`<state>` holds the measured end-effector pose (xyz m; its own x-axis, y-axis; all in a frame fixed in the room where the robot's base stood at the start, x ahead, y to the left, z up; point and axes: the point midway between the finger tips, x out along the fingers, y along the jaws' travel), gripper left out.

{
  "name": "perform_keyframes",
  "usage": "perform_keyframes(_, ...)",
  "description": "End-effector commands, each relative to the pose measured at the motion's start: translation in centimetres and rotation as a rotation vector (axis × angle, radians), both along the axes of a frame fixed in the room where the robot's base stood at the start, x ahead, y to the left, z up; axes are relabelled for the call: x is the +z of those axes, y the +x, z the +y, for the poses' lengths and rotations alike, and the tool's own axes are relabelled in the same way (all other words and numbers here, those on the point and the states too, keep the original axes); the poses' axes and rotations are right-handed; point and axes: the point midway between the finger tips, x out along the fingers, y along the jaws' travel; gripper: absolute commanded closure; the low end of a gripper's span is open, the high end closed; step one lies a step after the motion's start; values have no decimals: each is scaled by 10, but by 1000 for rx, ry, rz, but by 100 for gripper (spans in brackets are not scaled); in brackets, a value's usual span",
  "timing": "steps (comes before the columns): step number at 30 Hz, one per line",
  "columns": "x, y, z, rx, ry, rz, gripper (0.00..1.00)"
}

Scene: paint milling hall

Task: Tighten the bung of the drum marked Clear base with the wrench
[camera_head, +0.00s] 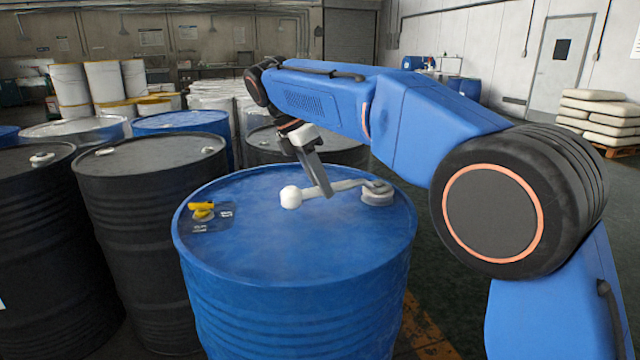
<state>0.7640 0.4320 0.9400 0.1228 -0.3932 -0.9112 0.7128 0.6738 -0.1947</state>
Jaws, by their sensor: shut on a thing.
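A blue drum (290,245) stands upright in the middle front. Its top shows a round, pale bung (377,198) near the right rim. A pale wrench (345,185) lies almost level just above the lid, with its right end on or over the bung and a round white knob at its left end. My gripper (325,188) comes down from the arm and is shut on the wrench's handle, left of the bung. The far finger is partly hidden. I cannot read any Clear base marking on the drum from here.
Black drums (150,165) stand close on the left, with another blue drum (180,121) behind. Stacked sacks (600,115) lie at the far right. Open floor lies right of the front drum.

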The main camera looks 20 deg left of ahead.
Motion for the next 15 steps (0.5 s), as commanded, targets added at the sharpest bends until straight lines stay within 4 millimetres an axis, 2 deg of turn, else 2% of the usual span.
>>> perform_keyframes(7, 2, 0, 0, -1, 0, 0, 100)
perform_keyframes(15, 15, 0, 0, -1, 1, -1, 100)
